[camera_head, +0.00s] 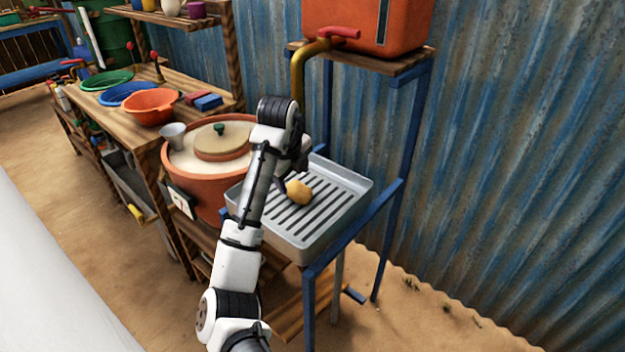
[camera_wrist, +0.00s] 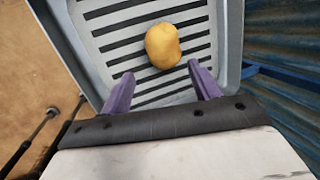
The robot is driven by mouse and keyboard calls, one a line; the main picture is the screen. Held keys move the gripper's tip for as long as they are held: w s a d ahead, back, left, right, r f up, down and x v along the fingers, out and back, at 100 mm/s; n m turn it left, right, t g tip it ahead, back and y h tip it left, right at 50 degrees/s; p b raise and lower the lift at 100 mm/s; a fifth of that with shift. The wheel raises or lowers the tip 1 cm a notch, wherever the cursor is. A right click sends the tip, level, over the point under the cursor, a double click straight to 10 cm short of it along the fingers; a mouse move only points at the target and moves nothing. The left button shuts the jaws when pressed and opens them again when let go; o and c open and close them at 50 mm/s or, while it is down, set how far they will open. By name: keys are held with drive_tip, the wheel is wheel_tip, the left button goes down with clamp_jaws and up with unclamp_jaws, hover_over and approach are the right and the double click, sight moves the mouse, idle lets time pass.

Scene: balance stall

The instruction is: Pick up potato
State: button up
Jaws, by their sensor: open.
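The potato (camera_head: 299,192) is yellow-brown and rests on the slatted bottom of a grey metal tray (camera_head: 345,225) on a blue stand. In the wrist view the potato (camera_wrist: 163,46) lies on the dark-slotted tray (camera_wrist: 227,40), beyond my fingertips and between their lines. My gripper (camera_wrist: 164,84) has two purple fingers, spread open with nothing between them. In the head view my arm reaches over the tray's left side, and the gripper is mostly hidden behind my wrist, close to the potato.
A yellow tap (camera_head: 300,70) on an orange water container (camera_head: 365,25) hangs above the tray's back. A large clay pot (camera_head: 185,185) with a lid and metal cup stands left of the tray. A corrugated wall (camera_head: 500,150) closes the right.

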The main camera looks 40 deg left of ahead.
sight(297, 187)
drive_tip(key=shift+w+f, duration=0.3)
drive_tip(key=shift+w, duration=0.2)
drive_tip(key=p+x, duration=0.1)
drive_tip(key=x, duration=0.2)
drive_tip(key=p+x, duration=0.1)
drive_tip(key=x, duration=0.2)
drive_tip(key=shift+w+a+f, duration=0.1)
drive_tip(key=shift+a+f, duration=0.2)
drive_tip(key=shift+c, duration=0.4)
drive_tip(key=c, duration=0.8)
drive_tip(key=shift+r, duration=0.1)
